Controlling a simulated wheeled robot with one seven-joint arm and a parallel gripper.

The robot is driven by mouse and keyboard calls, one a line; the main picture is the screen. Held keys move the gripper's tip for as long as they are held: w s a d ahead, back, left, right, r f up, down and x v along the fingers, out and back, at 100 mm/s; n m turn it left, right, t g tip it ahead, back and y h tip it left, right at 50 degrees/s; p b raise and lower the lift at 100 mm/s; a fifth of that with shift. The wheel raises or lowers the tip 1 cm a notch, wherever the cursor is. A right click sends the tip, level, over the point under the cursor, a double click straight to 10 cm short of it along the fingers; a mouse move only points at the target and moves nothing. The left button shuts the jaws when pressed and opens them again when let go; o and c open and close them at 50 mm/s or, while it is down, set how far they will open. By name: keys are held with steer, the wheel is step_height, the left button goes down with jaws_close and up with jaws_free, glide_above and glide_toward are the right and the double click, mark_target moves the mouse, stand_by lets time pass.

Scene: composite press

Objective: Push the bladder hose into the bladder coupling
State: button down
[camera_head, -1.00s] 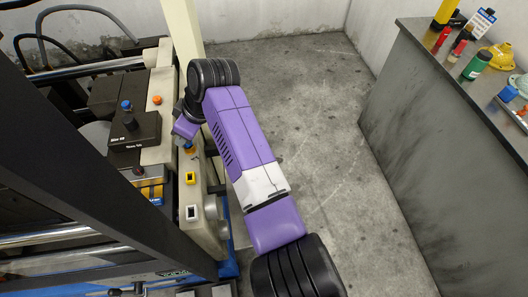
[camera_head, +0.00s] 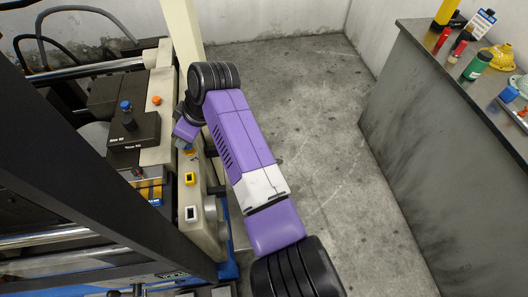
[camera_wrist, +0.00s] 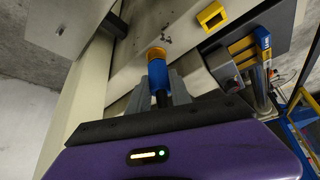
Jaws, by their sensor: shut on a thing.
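The bladder hose shows in the wrist view as a blue cylindrical end (camera_wrist: 160,75) with a black section behind it. My gripper (camera_wrist: 161,88) is shut on it, one grey finger on each side. The hose's blue end points at an orange round fitting (camera_wrist: 155,53) on the beige press panel, which looks like the bladder coupling. The two line up and appear to meet; I cannot tell how deep the hose sits. In the head view my purple wrist mostly hides the gripper and this spot.
A yellow square socket (camera_wrist: 212,17) is beside the orange fitting; it also shows in the head view (camera_head: 190,178), with a white-rimmed socket (camera_head: 191,213) nearer. A black control box (camera_head: 133,130) with knobs stands on the press. The floor (camera_head: 320,130) right of the arm is clear.

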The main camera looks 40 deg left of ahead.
steer(key=shift+f, duration=0.1)
steer(key=c, duration=1.1)
jaws_free()
steer(key=b+v, duration=0.1)
steer(key=v, duration=0.6)
steer(key=shift+d+r, duration=0.2)
steer(key=shift+r, duration=0.15)
steer(key=shift+w+d, duration=0.1)
